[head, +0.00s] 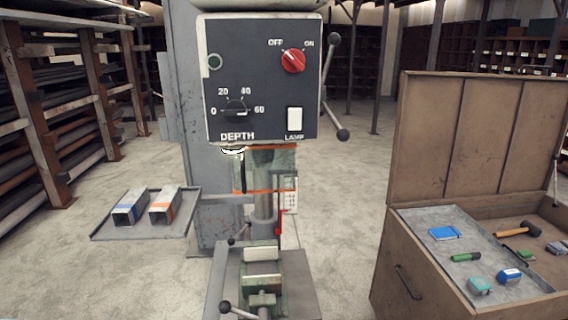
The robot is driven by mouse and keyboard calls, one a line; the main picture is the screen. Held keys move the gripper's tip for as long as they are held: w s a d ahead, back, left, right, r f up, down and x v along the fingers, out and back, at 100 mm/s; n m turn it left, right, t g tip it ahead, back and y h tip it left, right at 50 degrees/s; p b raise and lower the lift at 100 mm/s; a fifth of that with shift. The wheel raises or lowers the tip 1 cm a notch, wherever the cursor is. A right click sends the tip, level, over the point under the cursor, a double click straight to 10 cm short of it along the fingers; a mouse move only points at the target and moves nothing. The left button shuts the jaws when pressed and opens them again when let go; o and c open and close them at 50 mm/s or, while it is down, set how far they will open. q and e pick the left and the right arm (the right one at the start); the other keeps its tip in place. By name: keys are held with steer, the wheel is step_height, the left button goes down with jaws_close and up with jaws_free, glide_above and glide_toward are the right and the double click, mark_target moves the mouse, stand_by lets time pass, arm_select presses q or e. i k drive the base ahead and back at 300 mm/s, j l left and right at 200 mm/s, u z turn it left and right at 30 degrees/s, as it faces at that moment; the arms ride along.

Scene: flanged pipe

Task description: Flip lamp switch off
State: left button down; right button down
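The lamp switch (295,119) is a white upright rocker at the lower right of the dark control panel (262,85), above the label LAMP. I cannot tell from this view which way the rocker is pressed. The panel is on the front of a grey drill press, in the upper middle of the head view. Neither of my grippers shows in this view.
The panel also has a red OFF/ON knob (293,60) and a black depth dial (236,108). Ball-ended levers (335,85) stick out at its right. A side tray (145,229) stands left; an open tool chest (393,258) stands right. A vise (262,270) sits below.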

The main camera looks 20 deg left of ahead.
mark_target(295, 115)
steer(key=k+j+u, duration=0.15)
steer(key=j, duration=0.25)
steer(key=k+j+u, duration=0.2)
steer(key=j, duration=0.2)
steer(key=j+u, duration=0.15)
steer(key=j, duration=0.25)
